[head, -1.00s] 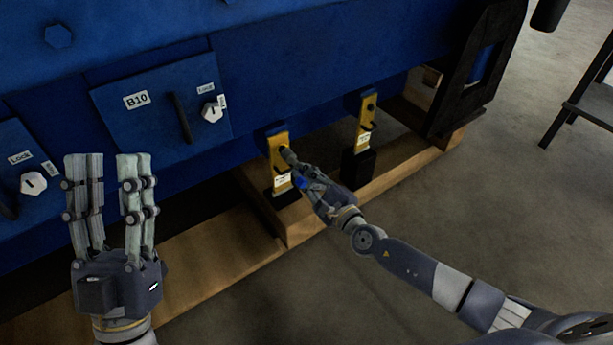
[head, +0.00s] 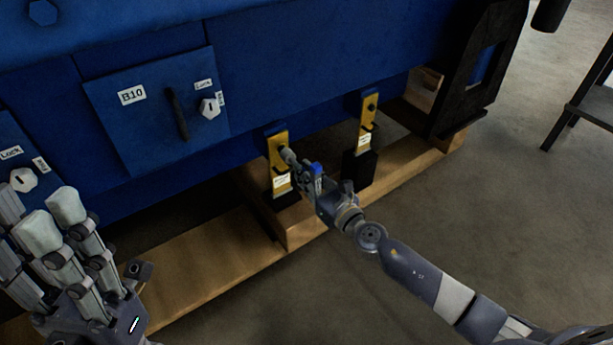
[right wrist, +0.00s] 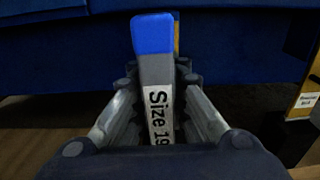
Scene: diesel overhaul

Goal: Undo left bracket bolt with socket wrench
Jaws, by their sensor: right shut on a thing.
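The left yellow bracket (head: 279,166) hangs from the blue engine's lower edge, with a white label low on it. My right gripper (head: 309,180) is shut on the socket wrench (head: 289,157), which has a blue part. In the right wrist view, the wrench (right wrist: 153,75) lies between the fingers and reads "Size 19". Its socket end is at the bracket's upper part, where the bolt is hidden; I cannot tell whether it is seated. My left gripper (head: 35,215) is at the lower left, open and empty, away from the brackets.
A second yellow bracket (head: 366,120) hangs to the right, with a dark bolt showing. A wooden pallet frame (head: 215,245) lies beneath the engine (head: 300,70). A B10 panel (head: 150,110) with handle and lock is above left. Floor at right is clear up to a dark stand (head: 590,100).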

